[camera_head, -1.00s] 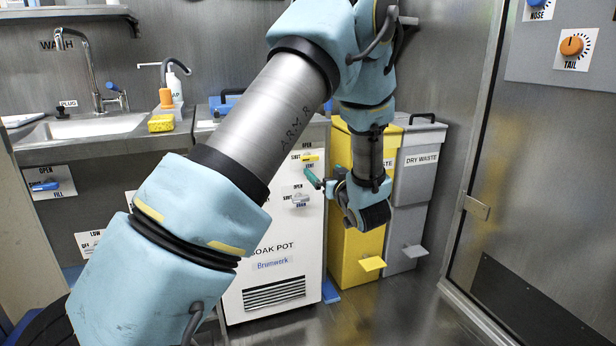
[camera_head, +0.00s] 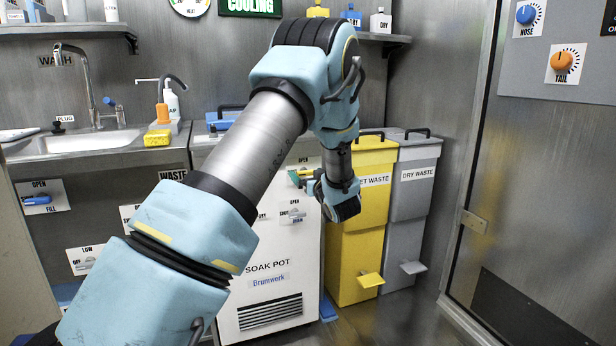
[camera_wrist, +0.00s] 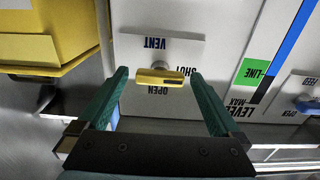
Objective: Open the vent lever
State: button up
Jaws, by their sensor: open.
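The vent lever (camera_wrist: 160,77) is a yellow handle on a white plate marked VENT, OPEN and SHUT, upside down in the wrist view. It lies across the plate, near the SHUT and OPEN lettering. My gripper (camera_wrist: 168,92) is open, with one green finger on each side of the lever and clear space between each finger and the handle. In the head view my gripper (camera_head: 296,178) is at the upper front of the white soak pot cabinet (camera_head: 262,300). There the gripper and arm hide the vent lever.
The yellow wet waste bin (camera_head: 352,240) stands just right of the cabinet, with the grey dry waste bin (camera_head: 410,220) beside it. A drain lever (camera_head: 296,214) is below my gripper. The sink (camera_head: 75,145) is at left. Some floor shows in front of the bins.

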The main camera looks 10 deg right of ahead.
jog(key=shift+c, duration=0.2)
jog(key=c, duration=1.3)
jog(key=shift+r+m+p, duration=0.2)
jog(key=shift+m+p, duration=0.1)
jog(key=shift+p, duration=0.4)
jog(key=shift+d+r+m+p, duration=0.1)
jog(key=shift+m+p, duration=0.9)
jog(key=shift+p, duration=0.2)
jog(key=shift+f+m+p, duration=0.25)
jog(key=shift+m+p, duration=0.5)
jog(key=shift+m, duration=0.35)
jog(key=o, duration=1.3)
jog(key=shift+o, duration=0.2)
